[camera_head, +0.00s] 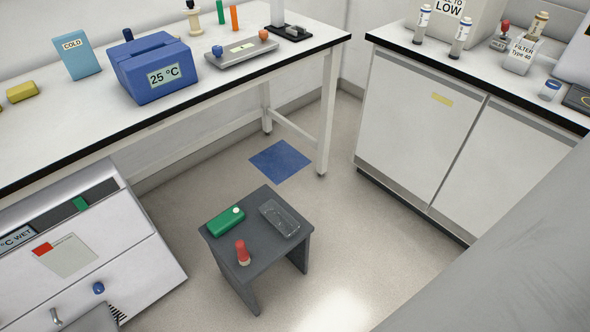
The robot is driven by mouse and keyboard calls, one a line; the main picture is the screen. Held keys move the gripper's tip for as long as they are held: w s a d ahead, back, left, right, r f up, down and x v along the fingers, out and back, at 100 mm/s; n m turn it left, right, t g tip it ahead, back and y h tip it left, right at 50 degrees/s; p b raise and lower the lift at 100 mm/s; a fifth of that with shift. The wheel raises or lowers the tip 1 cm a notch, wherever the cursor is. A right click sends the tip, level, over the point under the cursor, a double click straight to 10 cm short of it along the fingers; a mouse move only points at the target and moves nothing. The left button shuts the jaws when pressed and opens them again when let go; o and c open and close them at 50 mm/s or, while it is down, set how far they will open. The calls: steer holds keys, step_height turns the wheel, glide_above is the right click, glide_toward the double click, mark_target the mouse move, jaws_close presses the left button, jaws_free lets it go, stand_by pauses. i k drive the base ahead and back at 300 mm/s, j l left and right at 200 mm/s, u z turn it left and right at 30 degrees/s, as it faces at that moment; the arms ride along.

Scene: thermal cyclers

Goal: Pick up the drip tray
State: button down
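A shallow dark grey rectangular tray (279,218), which looks like the drip tray, lies on the right part of a low dark grey stool (267,258). Its inside looks glossy or clear, and it seems empty. A green block (224,223) with a white knob lies to its left on the stool top, apart from it. A small red-topped bottle (243,254) stands near the stool's front edge. My gripper is not in this view.
The white bench (60,128) at upper left holds a blue 25 °C block (154,70) and other items. White cabinets (421,125) stand right. A white machine (90,255) is at lower left. A blue floor mat (280,161) lies behind the stool. Floor right of the stool is clear.

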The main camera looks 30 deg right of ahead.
mark_target(274, 214)
steer(key=z, duration=0.75)
